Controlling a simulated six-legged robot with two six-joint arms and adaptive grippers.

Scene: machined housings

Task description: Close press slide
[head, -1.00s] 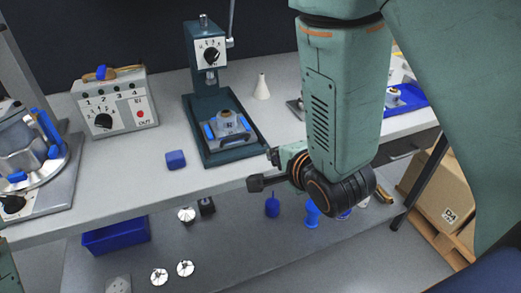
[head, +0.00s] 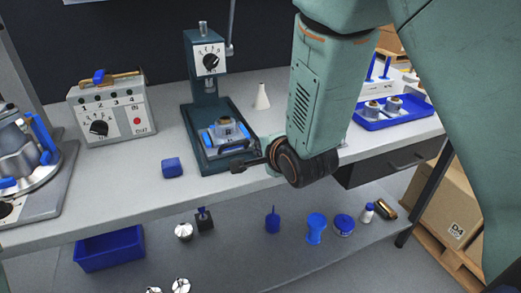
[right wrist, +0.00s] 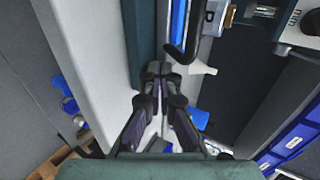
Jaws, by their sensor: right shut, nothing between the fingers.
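The press (head: 207,80) is dark teal, with a white dial panel, and stands on the bench. Its slide (head: 222,135) sits on the press base, carrying a metal housing between blue pads, with a dark bar handle at its front. In the right wrist view, the slide's blue strip and dark hooked handle (right wrist: 183,45) show at the top, just beyond the fingertips. My right gripper (head: 238,167) is shut and empty at the front corner of the press base, just in front of the handle; contact cannot be told. It also shows in the right wrist view (right wrist: 157,72). My left gripper is out of view.
A blue block (head: 172,168) lies left of the press. A control box (head: 108,108) and a round fixture (head: 22,160) stand further left. A white cone (head: 262,97) and a blue tray (head: 390,117) are to the right. A lower shelf holds small parts.

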